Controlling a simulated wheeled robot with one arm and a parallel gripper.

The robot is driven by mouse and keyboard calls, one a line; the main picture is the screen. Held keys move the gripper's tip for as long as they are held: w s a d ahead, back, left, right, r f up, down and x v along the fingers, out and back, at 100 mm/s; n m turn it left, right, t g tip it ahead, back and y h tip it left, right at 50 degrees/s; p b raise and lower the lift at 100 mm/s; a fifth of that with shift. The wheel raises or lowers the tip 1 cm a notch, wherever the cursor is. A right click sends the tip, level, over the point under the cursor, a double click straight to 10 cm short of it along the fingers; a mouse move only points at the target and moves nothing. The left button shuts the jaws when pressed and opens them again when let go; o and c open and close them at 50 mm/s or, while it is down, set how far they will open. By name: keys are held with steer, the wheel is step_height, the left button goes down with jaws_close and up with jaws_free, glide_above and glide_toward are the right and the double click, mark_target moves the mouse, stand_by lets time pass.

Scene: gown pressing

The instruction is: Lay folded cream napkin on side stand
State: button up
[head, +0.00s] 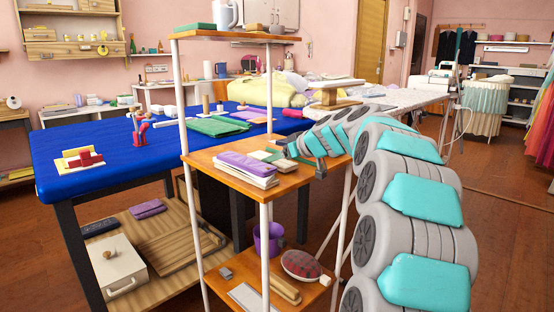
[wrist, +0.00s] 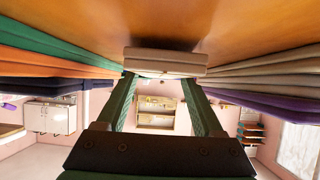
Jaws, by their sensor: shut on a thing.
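A small folded cream napkin (wrist: 165,62) is between the fingertips of my gripper (wrist: 163,76), which is shut on it. In the head view the napkin (head: 285,165) is at the middle shelf (head: 228,184) of the side stand, near its right side, with my gripper (head: 304,160) reaching in from the right. The wrist view appears upside down, with the orange wood of the shelf (wrist: 240,25) along the top. The napkin is very close to the wood; I cannot tell whether it rests on it.
White posts (head: 265,110) edge the stand. A blue-covered table (head: 100,140) stands behind.

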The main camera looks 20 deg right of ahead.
steer(key=shift+f, duration=0.25)
steer(key=shift+f, duration=0.15)
steer(key=o, duration=1.4)
steer(key=shift+c, duration=0.2)
steer(key=shift+r, duration=0.25)
steer(key=b+v, duration=0.1)
steer(key=v, duration=1)
steer(key=shift+s+d+r, duration=0.1)
steer(key=shift+s+r, duration=0.05)
steer(key=shift+s, duration=0.35)
steer(key=shift+d, duration=0.1)
